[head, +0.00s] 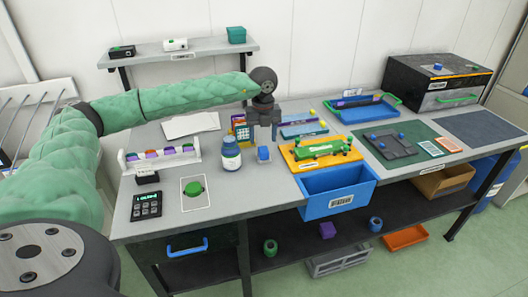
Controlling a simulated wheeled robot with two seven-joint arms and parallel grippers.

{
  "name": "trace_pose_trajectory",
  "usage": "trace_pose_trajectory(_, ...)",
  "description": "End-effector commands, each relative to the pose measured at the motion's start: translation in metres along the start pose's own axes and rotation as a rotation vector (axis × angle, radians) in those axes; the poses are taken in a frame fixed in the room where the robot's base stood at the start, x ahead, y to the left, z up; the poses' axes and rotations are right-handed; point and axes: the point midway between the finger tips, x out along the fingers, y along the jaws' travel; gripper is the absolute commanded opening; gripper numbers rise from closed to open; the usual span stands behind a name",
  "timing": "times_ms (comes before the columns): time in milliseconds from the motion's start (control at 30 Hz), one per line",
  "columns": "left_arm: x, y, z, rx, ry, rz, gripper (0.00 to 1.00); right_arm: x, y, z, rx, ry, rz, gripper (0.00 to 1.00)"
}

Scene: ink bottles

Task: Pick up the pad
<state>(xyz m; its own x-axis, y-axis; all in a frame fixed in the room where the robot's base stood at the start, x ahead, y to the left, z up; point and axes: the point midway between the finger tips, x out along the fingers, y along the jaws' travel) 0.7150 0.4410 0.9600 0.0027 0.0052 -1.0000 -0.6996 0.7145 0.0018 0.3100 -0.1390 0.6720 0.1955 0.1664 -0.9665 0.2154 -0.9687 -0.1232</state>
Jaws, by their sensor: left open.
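My left gripper (264,134) points down over the workbench, open, its fingers apart with nothing seen between them. I cannot tell surely which item is the pad. A small blue block on a pale base (264,155) stands just in front of the gripper. A small colourful upright item (240,128) is just left of it. A white flat sheet or pad (190,125) lies further left. A blue ink bottle (231,157) with a white label stands in front and left of the gripper. My right gripper is not in view.
A rack with coloured items (160,160), a black keypad (146,206) and a green button (194,188) are at left. An orange tray with a green frame (320,151) stands right of the gripper, behind a blue open bin (338,190). A blue tray (361,110) is further back.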

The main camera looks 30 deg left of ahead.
Motion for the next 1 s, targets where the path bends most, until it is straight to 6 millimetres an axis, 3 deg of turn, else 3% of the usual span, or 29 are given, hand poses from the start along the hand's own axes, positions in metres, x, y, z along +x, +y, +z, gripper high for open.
trace_pose_trajectory(367,0.038,-0.003,0.001,0.0,0.002,0.0,0.56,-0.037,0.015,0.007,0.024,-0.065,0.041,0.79)
trace_pose_trajectory(567,0.059,-0.003,0.001,0.0,0.002,-0.001,0.56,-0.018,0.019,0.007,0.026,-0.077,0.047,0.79)
trace_pose_trajectory(833,0.062,-0.003,0.001,0.001,0.002,-0.002,0.56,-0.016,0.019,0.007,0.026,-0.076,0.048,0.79)
trace_pose_trajectory(1000,0.062,-0.003,0.001,0.001,0.002,-0.002,0.23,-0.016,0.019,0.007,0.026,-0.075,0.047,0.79)
